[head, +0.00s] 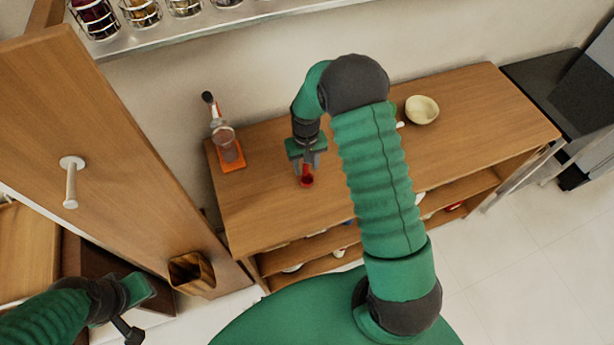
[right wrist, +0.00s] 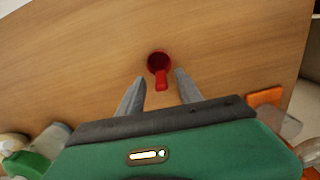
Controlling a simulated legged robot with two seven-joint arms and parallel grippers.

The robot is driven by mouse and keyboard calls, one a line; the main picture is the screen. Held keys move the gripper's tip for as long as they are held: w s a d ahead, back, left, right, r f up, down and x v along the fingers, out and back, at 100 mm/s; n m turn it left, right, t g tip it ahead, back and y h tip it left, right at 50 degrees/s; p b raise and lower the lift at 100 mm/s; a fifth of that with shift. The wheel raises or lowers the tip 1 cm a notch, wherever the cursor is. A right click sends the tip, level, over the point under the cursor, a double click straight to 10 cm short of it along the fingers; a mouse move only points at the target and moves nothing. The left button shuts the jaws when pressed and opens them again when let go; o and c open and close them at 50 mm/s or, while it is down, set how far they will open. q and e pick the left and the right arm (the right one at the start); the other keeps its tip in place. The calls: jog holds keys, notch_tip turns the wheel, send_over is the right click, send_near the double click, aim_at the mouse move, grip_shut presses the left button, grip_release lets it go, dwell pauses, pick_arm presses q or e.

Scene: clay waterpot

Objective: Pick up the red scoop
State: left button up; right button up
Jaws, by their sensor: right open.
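The red scoop (head: 307,181) rests on the wooden counter (head: 450,125), just in front of my right gripper (head: 306,170) in the head view. In the right wrist view the scoop (right wrist: 158,64) shows a round bowl with a short handle pointing toward the gripper. My right gripper (right wrist: 160,92) is open, with one finger on each side of the handle's line. The bowl lies beyond the fingertips, and I see no contact. My left gripper (head: 130,325) is at the lower left of the head view, far from the scoop; its jaw state is unclear.
An orange-based device with a clear vessel (head: 227,145) stands at the counter's left. A pale bowl (head: 421,109) is at the back right. A tall wooden panel (head: 110,140) with a peg rises on the left. Lower shelves hold several items. The counter around the scoop is clear.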

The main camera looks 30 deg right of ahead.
jog(key=shift+f, duration=0.55)
jog(key=shift+w+f, duration=0.15)
jog(key=shift+f, duration=0.05)
grip_shut()
jog(key=shift+r, duration=0.15)
